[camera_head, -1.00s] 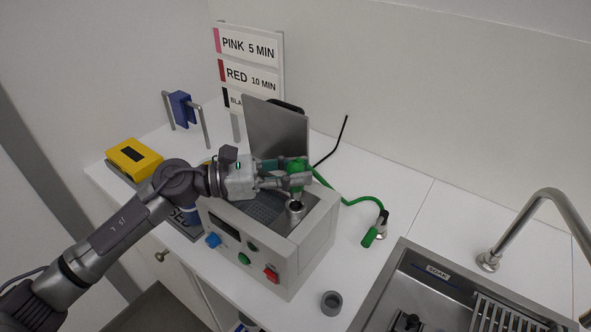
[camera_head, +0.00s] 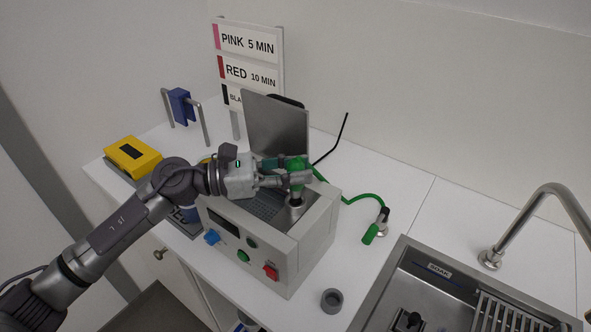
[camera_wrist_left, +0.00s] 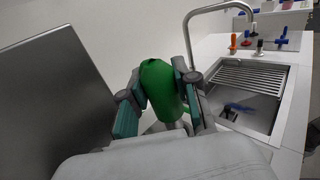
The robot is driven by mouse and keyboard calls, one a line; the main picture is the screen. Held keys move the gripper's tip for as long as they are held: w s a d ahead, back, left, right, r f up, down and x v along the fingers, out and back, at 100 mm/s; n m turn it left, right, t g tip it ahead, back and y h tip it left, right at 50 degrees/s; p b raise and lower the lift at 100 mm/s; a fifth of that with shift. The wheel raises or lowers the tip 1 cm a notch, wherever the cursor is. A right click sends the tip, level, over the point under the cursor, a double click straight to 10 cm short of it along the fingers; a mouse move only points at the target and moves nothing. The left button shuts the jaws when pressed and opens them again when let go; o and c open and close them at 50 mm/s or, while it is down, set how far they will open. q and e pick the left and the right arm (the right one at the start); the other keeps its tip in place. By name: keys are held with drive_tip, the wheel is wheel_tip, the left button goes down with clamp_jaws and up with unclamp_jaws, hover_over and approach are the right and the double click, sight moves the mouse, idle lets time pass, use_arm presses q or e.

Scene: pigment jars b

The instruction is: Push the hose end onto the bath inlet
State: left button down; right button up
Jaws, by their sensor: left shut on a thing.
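My left gripper (camera_head: 296,172) is shut on the green hose end (camera_wrist_left: 161,88), which fills the space between its fingers in the left wrist view. In the head view the hose end (camera_head: 297,164) sits directly above the metal bath inlet (camera_head: 296,200) in the right part of the grey bath (camera_head: 312,250). Its lower end appears to meet the inlet's top; the fingers partly hide the join, so I cannot tell how deep it sits. The green hose (camera_head: 360,197) runs right to a fitting (camera_head: 383,215) on the counter. My right gripper is not in view.
The bath's raised metal lid (camera_head: 276,125) stands just behind the gripper. A sink (camera_head: 405,275) with a curved tap (camera_head: 540,200) is at the right. A grey ring (camera_head: 331,301) lies in front of the bath. A yellow box (camera_head: 133,157) is at the left.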

use_arm(q)
drive_tip(key=shift+b, duration=0.55)
idle(1.1)
drive_tip(key=shift+f+b, duration=1.6)
drive_tip(key=shift+b, duration=0.25)
drive_tip(key=c, duration=0.8)
unclamp_jaws()
drive_tip(key=v, duration=1.2)
drive_tip(key=shift+w, duration=0.1)
